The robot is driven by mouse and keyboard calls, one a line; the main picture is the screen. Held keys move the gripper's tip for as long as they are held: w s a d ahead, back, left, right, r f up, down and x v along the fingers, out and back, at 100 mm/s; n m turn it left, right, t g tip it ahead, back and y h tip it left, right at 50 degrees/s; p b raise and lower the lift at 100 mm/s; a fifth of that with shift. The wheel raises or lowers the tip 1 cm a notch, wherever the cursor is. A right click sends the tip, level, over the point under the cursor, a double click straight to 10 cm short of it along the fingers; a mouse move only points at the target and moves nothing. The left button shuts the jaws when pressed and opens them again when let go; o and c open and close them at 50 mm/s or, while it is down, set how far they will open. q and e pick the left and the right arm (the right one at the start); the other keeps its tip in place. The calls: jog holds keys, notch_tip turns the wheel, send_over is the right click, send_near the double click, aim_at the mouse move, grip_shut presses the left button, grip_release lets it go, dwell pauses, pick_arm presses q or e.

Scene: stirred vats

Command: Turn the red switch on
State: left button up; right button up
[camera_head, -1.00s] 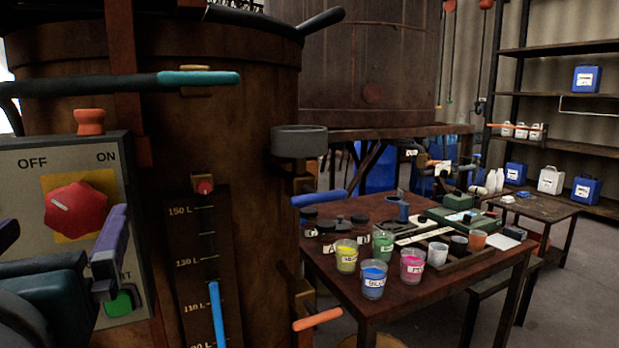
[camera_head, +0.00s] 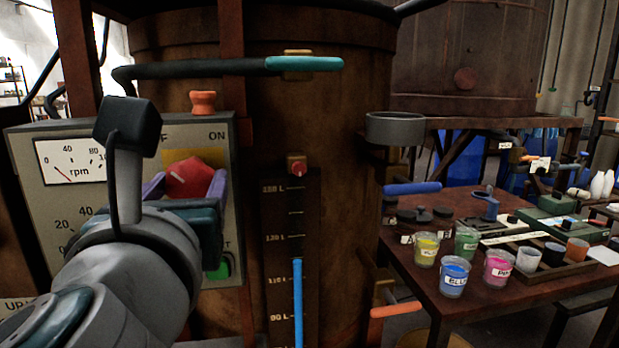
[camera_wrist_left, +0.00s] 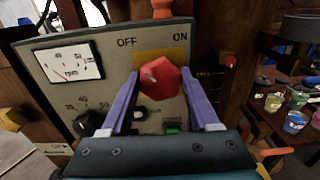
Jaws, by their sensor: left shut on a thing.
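The red switch (camera_head: 190,176) is a faceted knob on a yellow plate on the grey control panel (camera_head: 75,190). It also shows in the left wrist view (camera_wrist_left: 160,84), below the OFF and ON labels. Its white mark points up and left, toward OFF. My left gripper (camera_head: 187,184) has its purple fingers on either side of the knob, shut on it. In the left wrist view the fingers (camera_wrist_left: 159,76) flank the knob left and right. My arm hides part of the panel. My right gripper is not in view.
An rpm gauge (camera_head: 70,161) and a green button (camera_head: 222,268) are on the panel. An orange knob (camera_head: 203,102) sits above it. A teal-handled lever (camera_head: 305,64) crosses the rusty vat. A table (camera_head: 425,268) with paint cups stands at the right.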

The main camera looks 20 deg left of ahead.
pick_arm(q)
jog(key=c, duration=0.6)
jog(key=shift+c, duration=0.2)
jog(key=m+p, duration=0.3)
jog(key=shift+r+m+p, duration=0.2)
jog(key=shift+m+p, duration=0.15)
jog(key=shift+m, duration=0.05)
jog(key=m+p, duration=0.4)
jog(key=m, duration=0.1)
jog(key=m+p, duration=0.3)
jog(key=m, duration=0.2)
jog(key=shift+f, duration=0.1)
jog(key=shift+f+m+p, duration=0.15)
jog(key=shift+m+p, duration=0.85)
jog(key=shift+m, duration=1)
